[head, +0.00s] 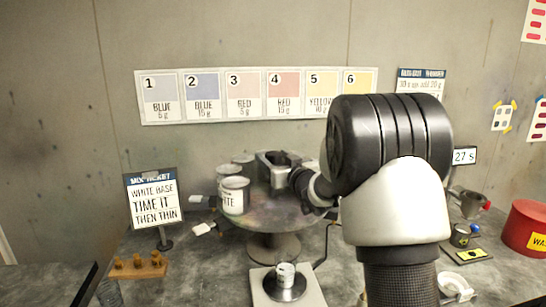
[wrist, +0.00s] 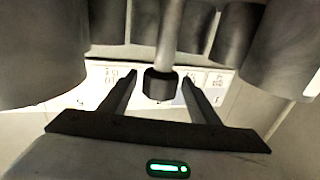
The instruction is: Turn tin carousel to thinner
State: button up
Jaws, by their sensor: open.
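The tin carousel (head: 262,218) is a round grey turntable on a pedestal in the middle of the bench. A white tin (head: 233,196), its label partly readable as "ITE", stands at its front left, with more grey tins (head: 243,163) behind. White-tipped handles (head: 203,228) stick out at its left. My gripper (wrist: 160,95) is open in the wrist view. A pale rod with a dark end (wrist: 160,84) shows between its fingers; I cannot tell whether they touch. In the head view my arm hides the carousel's right side. No thinner label is readable.
A small white tin (head: 286,275) stands on a scale in front of the carousel. A ticket sign (head: 152,200) and a wooden peg block (head: 138,265) are at the left.

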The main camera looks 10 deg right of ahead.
jog(key=shift+w+a, duration=0.1)
jog(key=shift+w, duration=0.25)
grip_shut()
